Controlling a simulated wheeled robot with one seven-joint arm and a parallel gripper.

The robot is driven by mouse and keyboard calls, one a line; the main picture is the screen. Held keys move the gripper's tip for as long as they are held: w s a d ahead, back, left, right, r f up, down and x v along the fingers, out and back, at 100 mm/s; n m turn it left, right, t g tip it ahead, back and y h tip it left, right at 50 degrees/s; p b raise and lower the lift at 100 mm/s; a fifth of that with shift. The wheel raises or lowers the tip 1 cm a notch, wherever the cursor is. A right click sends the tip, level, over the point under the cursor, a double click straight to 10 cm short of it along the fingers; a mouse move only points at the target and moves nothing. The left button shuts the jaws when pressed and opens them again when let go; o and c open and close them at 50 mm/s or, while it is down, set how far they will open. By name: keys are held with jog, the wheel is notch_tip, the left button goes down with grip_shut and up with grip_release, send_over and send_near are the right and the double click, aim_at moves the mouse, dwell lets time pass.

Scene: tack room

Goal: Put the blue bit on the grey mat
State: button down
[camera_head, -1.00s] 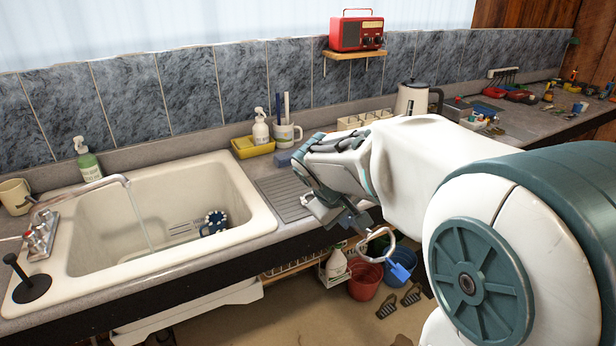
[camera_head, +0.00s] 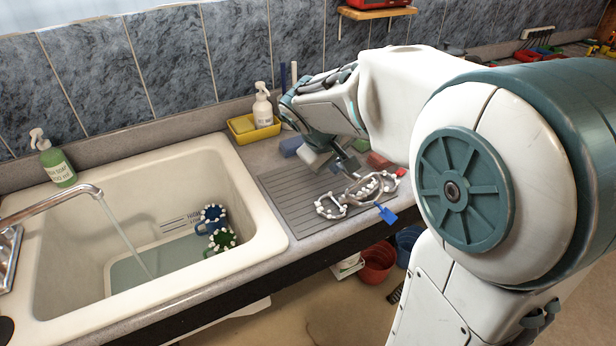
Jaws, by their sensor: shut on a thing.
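My gripper (camera_head: 350,172) is shut on the blue bit (camera_head: 368,198), a metal ringed bit with a blue tag hanging from it. It holds the bit over the right part of the grey ribbed mat (camera_head: 283,194), and the blue tag shows past the counter's front edge. Metal rings with white suds dots (camera_head: 330,207) show at the mat's right side, and a small red tag (camera_head: 401,172) shows beside them. The bit overlaps these rings in view, so I cannot tell whether it touches them or the mat.
The sink (camera_head: 262,242) at left has running water and blue (camera_head: 211,216) and green (camera_head: 222,238) sudsy things inside. The mat's left part is clear.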

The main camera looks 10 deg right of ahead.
jog(key=shift+w+a+f+p, duration=0.3)
jog(key=shift+w+a+f, duration=0.65)
jog(key=shift+a+f, duration=0.5)
jog(key=shift+w+a+f+p, duration=0.3)
jog(key=shift+w+a+f, duration=0.7)
jog(key=shift+f, duration=0.8)
jog(key=shift+w+a+f+p, duration=0.3)
jog(key=shift+w+a+f, duration=0.65)
jog(key=shift+a+f, duration=0.5)
jog(key=shift+d+f, duration=0.2)
jog(key=shift+f, duration=0.05)
jog(key=shift+f, duration=0.1)
jog(key=c, duration=1.3)
grip_release()
jog(key=shift+c, duration=0.2)
